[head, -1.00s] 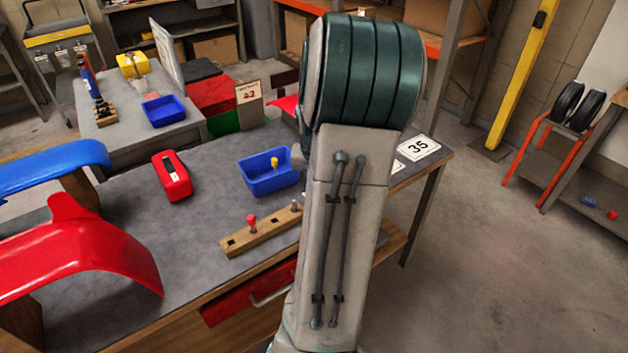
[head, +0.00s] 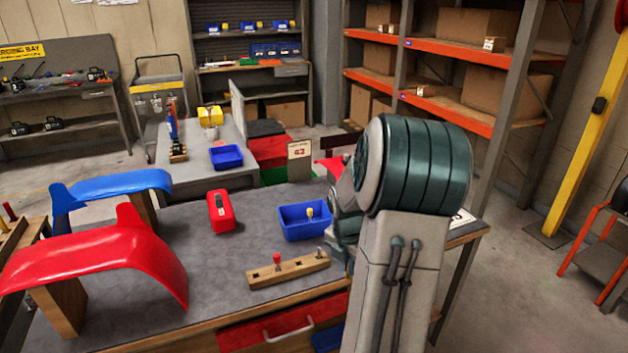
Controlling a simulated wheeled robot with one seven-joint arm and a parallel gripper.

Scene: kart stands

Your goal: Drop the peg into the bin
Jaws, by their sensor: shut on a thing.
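A blue bin (head: 303,232) stands on the grey workbench (head: 215,285), just left of my arm. A yellow-topped peg (head: 310,212) shows upright at the bin; its lower end is hidden, so I cannot tell whether it rests there. A wooden peg block (head: 300,270) lies in front of the bin. A red peg (head: 277,260) and a grey peg (head: 320,253) stand in it, and an empty hole shows at its left end. My arm covers the right of the bench, and its far links show beside the bin. My gripper is hidden behind the arm.
A red case (head: 221,212) lies left of the bin. Red (head: 120,255) and blue (head: 115,184) fenders stand at the bench's left. A second blue bin (head: 226,157) is on the table behind. Clear bench top lies between the fenders and the peg block.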

